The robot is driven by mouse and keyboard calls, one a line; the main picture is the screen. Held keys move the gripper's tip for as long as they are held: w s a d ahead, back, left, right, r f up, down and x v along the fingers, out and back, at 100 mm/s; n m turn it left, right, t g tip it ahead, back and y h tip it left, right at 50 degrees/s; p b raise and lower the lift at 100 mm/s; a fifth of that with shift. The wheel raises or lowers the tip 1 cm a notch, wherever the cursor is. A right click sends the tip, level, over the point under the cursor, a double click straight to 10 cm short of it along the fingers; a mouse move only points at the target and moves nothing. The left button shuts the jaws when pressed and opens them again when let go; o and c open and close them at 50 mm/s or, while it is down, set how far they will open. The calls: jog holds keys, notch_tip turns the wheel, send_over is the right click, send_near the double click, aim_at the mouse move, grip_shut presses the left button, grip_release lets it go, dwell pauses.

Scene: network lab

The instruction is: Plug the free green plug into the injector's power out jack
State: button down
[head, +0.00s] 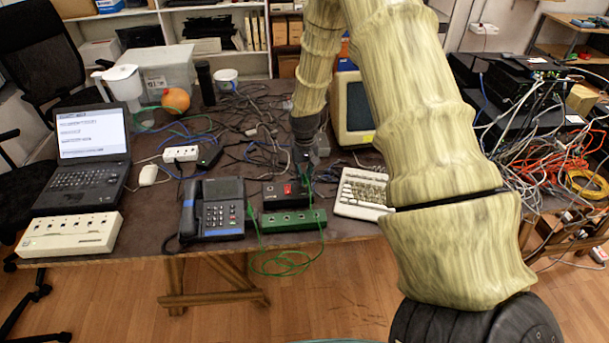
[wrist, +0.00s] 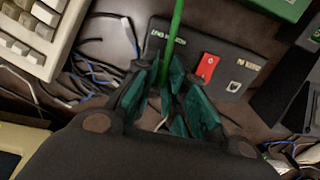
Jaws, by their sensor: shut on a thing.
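The injector (head: 270,195) is a black box with a red patch (head: 288,188) on top, lying on the table behind a green box. It also shows in the wrist view (wrist: 230,53), with blurred white lettering and a small white mark (wrist: 236,87) near its edge. My gripper (head: 304,168) is just behind and to the right of the injector, above the table. In the wrist view its teal fingers (wrist: 169,95) are shut on the green plug. The plug is mostly hidden between them; its green cable (wrist: 174,32) runs up across the injector. I cannot make out the jack opening.
The green box (head: 293,221) sits in front of the injector, with green cable hanging over the table edge. A desk phone (head: 214,212) stands left, a keyboard (head: 361,193) right. Tangled cables (head: 255,130) cover the table behind.

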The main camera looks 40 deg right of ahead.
jog(key=shift+f, duration=0.65)
dwell(1.0)
jog(key=c, duration=1.4)
grip_release()
notch_tip(320, 180, up, 12)
